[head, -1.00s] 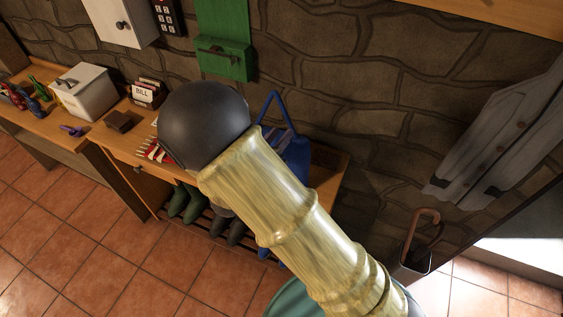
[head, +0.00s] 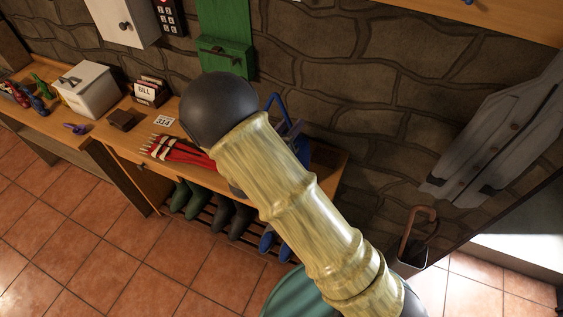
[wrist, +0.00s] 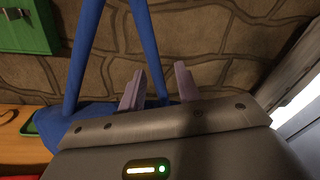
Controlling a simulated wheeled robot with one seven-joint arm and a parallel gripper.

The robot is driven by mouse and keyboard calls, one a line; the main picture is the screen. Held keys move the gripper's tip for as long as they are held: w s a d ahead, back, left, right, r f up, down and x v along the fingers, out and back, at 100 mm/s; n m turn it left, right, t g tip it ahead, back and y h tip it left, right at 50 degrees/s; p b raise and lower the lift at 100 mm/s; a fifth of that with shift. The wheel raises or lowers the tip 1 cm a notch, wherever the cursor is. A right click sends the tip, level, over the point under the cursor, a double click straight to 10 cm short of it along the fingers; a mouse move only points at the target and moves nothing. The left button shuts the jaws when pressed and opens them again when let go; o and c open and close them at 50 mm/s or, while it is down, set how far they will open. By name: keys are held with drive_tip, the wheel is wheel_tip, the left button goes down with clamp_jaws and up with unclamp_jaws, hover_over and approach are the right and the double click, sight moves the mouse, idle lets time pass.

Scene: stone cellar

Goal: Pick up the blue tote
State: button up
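The blue tote (head: 274,103) stands on the wooden bench beside the stone wall. In the head view my arm hides most of it, and a handle loop shows above. In the wrist view its blue body (wrist: 58,122) is at the lower left, with two handle straps rising from it. My gripper (wrist: 158,82) is open, its two pale purple fingers apart. One strap passes through the gap between the fingers as seen from the wrist; I cannot tell whether it is between them or just beyond. In the head view the gripper is mostly hidden behind my arm.
The bench (head: 330,168) also bears red bundled sticks (head: 178,151), a 314 card (head: 163,120) and a BILL box (head: 150,91). Boots (head: 232,219) stand underneath. An umbrella stand (head: 411,254) is at the right. A green wall box (head: 225,55) hangs above.

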drive_tip(key=shift+c, duration=0.2)
clamp_jaws()
idle(1.3)
